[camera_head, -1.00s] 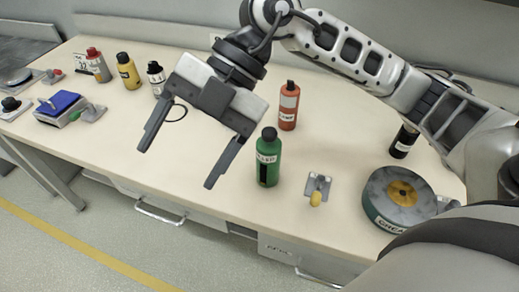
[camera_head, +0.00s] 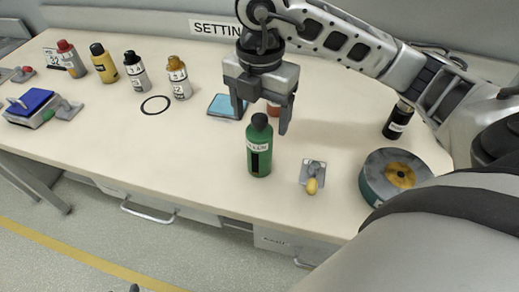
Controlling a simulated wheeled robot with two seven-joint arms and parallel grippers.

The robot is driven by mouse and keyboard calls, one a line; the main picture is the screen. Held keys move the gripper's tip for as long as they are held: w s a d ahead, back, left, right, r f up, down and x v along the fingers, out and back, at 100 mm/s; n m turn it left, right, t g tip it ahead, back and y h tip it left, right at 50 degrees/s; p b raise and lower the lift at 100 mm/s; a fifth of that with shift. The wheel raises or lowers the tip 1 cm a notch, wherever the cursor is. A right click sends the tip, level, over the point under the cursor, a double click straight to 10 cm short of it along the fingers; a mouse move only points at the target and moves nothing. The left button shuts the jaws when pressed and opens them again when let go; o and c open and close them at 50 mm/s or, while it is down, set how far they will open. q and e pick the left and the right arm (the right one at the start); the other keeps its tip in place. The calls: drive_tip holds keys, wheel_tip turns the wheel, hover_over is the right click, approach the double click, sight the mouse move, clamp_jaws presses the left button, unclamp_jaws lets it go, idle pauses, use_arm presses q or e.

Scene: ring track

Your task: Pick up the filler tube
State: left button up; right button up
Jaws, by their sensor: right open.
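Which of the several bottles is the filler tube I cannot tell, as the labels are too small to read. My right gripper (camera_head: 261,125) is open, fingers pointing down. In the picture its fingers straddle the cap of a green bottle (camera_head: 259,158) with a black cap, standing upright. A red-orange bottle (camera_head: 274,108) shows only partly, behind the gripper and between its fingers. Whether either bottle is touched I cannot tell. An orange-capped bottle (camera_head: 180,82), a white-and-black bottle (camera_head: 137,74), a yellow bottle (camera_head: 104,66) and a red-capped bottle (camera_head: 72,62) stand farther left. My left gripper is not in view.
A blue pad (camera_head: 222,106) and black ring (camera_head: 155,105) lie left of the gripper. A yellow-handled metal part (camera_head: 312,178), round green tin (camera_head: 372,180) and black bottle (camera_head: 397,122) are to the right. A blue-topped block (camera_head: 30,102) is far left. The table's front middle is bare.

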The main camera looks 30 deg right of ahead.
sight(259, 134)
wheel_tip(259, 134, down, 6)
drive_tip(key=shift+a+r+p, duration=0.1)
drive_tip(key=shift+r+p, duration=0.05)
drive_tip(key=shift+p, duration=0.15)
drive_tip(key=shift+c, duration=0.3)
drive_tip(key=c, duration=1.4)
drive_tip(key=shift+r, duration=0.1)
drive_tip(key=shift+c, duration=0.2)
